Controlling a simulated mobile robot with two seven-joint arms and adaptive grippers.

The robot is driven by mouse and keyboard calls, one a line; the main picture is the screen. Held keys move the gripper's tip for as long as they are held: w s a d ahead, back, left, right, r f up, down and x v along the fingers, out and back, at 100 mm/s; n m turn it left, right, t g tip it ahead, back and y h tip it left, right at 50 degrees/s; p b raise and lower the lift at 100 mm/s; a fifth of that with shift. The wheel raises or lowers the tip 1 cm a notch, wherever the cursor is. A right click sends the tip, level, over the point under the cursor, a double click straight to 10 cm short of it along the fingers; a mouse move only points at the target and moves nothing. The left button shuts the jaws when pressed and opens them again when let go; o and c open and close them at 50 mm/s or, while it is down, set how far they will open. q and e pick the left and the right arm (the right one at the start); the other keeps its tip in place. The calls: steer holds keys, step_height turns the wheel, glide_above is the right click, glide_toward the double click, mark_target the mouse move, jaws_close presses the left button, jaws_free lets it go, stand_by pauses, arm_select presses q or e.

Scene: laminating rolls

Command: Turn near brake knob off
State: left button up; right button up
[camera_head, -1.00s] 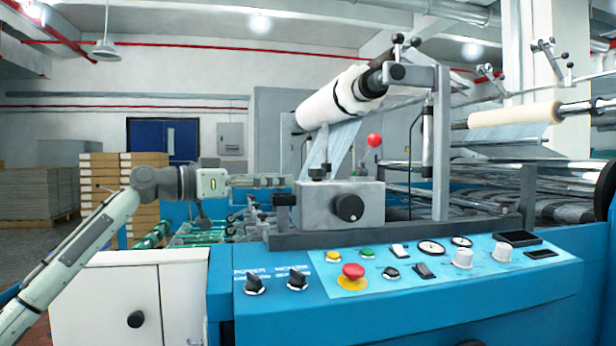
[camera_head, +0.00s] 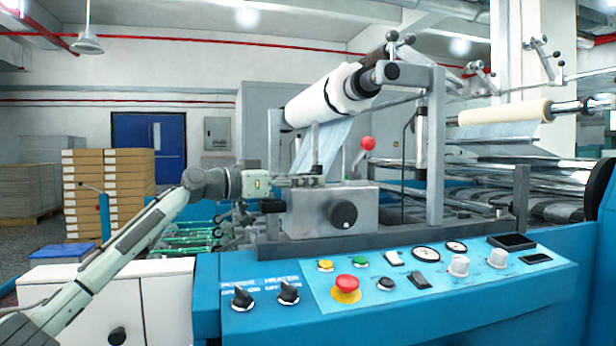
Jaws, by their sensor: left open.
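No knob in view carries a readable "brake" label, so I cannot tell which one is the near brake knob. A black round knob (camera_head: 343,213) sits on the front of a grey box (camera_head: 308,212) below the film roll. Black knobs also show at the near roll end (camera_head: 391,71) and on the small levers above it (camera_head: 392,36). Two white knobs, one left (camera_head: 459,265) and one right (camera_head: 498,258), stand on the blue panel. My left gripper (camera_head: 312,181) is open and points right, at the upper left of the grey box. Contact cannot be told. My right gripper is out of view.
The blue control panel (camera_head: 420,302) has a red button (camera_head: 346,283), two black selectors (camera_head: 243,298) and gauges. A white film roll (camera_head: 322,98) hangs above. A white cabinet (camera_head: 95,285) stands below my left arm. Cardboard stacks (camera_head: 108,190) stand behind.

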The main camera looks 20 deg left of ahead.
arm_select(q)
steer(key=shift+w+d, duration=0.3)
steer(key=shift+w, duration=0.1)
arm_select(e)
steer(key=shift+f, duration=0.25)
arm_select(q)
steer(key=c, duration=1.2)
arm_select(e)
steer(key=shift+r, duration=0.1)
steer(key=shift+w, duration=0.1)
